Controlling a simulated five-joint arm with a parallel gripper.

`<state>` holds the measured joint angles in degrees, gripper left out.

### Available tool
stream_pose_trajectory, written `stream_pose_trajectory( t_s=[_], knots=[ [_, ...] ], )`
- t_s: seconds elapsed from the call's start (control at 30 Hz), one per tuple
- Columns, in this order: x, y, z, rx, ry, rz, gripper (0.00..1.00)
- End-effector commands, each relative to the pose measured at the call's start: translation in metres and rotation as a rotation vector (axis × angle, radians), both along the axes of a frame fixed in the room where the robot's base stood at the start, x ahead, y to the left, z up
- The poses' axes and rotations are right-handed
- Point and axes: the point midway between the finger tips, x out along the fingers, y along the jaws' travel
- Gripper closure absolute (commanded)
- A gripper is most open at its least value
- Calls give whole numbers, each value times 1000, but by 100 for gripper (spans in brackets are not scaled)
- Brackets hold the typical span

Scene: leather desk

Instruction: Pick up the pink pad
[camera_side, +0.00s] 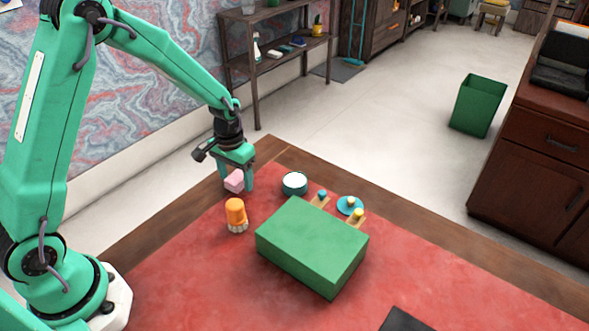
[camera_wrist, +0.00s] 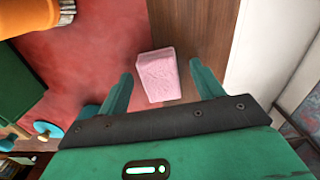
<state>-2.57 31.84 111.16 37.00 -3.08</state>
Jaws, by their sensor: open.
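The pink pad (camera_wrist: 158,75) is a small pale pink block in the wrist view, lying near where the red desk top meets its brown wooden border. It also shows in the side view (camera_side: 235,181), close to the fingers. My gripper (camera_wrist: 162,80) is open, with one green finger to the left of the pad and one to the right. The pad shows between and just beyond the fingertips. In the side view my gripper (camera_side: 237,176) is low at the desk's far left edge. I cannot tell whether either finger touches the pad.
A green box (camera_side: 312,245) stands right of my gripper. An orange-topped object (camera_side: 236,213) is nearer the camera. A dark flat object (camera_side: 405,321) lies at the front.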

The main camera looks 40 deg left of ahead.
Motion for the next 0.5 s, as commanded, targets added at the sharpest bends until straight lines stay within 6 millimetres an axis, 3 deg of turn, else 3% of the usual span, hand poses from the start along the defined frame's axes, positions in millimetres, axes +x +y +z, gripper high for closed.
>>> stream_pose_trajectory(
  t_s=[0.37,0.5],
  knots=[
    [0,0,0,0,0,0,34],
    [0,0,1,0,0,0,61]
  ],
)
